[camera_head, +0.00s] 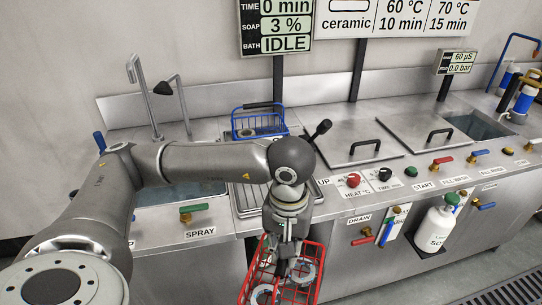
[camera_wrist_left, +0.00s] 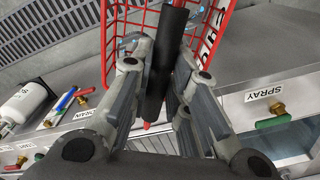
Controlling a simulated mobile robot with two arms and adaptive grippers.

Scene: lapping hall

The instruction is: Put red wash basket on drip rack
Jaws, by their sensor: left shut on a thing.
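My left gripper (camera_head: 288,245) is shut on the black handle of the red wash basket (camera_head: 258,270), in front of the counter edge. The basket is a red wire frame with grey ring-shaped parts inside; its lower part is cut off by the picture. In the left wrist view the fingers (camera_wrist_left: 163,85) sit on both sides of the black handle (camera_wrist_left: 167,50), with the red wires (camera_wrist_left: 225,25) behind. The drip rack (camera_head: 243,203), a ribbed steel area on the counter, is partly hidden by my left arm. My right gripper is not in view.
A blue wire basket (camera_head: 258,124) stands at the back of the rack area. A sink with taps (camera_head: 150,95) lies left, lidded tanks (camera_head: 345,140) right. A black-knobbed lever (camera_head: 320,130) sticks up beside the rack. Knobs and valves (camera_head: 353,181) line the front edge.

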